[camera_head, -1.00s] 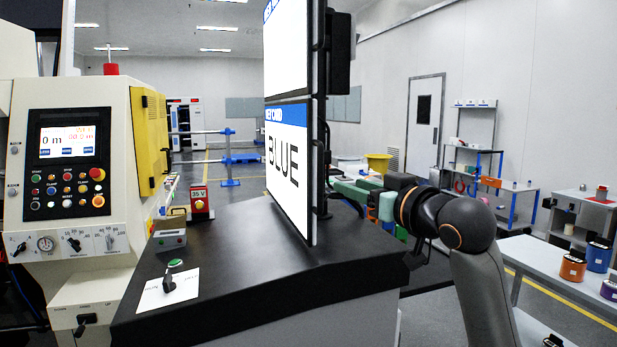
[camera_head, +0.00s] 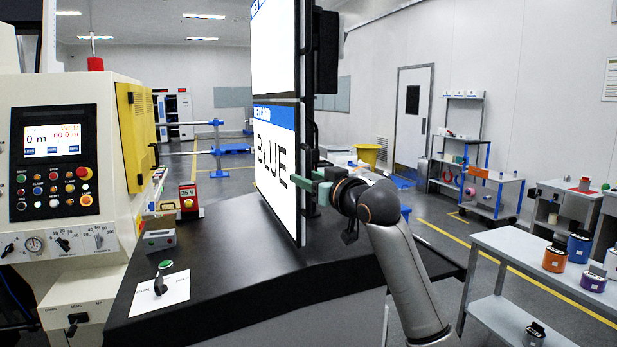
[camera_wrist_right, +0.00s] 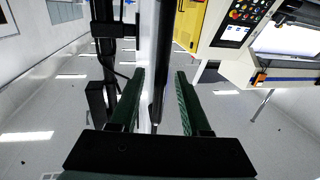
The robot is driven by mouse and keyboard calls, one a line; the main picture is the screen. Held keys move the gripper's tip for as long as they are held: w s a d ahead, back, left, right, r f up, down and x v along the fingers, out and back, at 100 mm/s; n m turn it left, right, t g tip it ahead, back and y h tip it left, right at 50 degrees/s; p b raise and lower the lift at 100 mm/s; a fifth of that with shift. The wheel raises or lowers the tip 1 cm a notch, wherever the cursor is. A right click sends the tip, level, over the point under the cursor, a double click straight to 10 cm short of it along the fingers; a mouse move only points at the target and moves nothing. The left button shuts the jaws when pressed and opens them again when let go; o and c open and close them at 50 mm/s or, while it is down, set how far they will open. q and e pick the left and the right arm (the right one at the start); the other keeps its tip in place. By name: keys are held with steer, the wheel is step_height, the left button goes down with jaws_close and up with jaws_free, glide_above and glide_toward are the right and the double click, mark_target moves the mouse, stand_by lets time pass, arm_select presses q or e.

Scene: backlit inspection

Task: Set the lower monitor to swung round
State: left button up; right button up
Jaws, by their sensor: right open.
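The lower monitor (camera_head: 275,170) is a thin upright panel with a blue top band and the word BLUE, seen at a steep angle in the head view. It stands over a black-topped cabinet, below the upper monitor (camera_head: 275,50). My right gripper (camera_head: 308,184), with green fingers, is at the monitor's right edge. In the right wrist view the gripper (camera_wrist_right: 160,74) is open, and the thin edge of a panel, apparently the lower monitor (camera_wrist_right: 148,60), shows between its fingers. Whether they touch it I cannot tell. My left gripper is not in view.
The cabinet top (camera_head: 225,240) carries a rotary switch (camera_head: 160,285) and a small grey box (camera_head: 158,238). A cream machine with a control panel (camera_head: 55,160) stands at left. A table (camera_head: 520,255) with coloured cans is at right. Dark mounting parts (camera_head: 326,50) are behind the monitors.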

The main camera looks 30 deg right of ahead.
jaws_close()
stand_by(0.3)
stand_by(1.1)
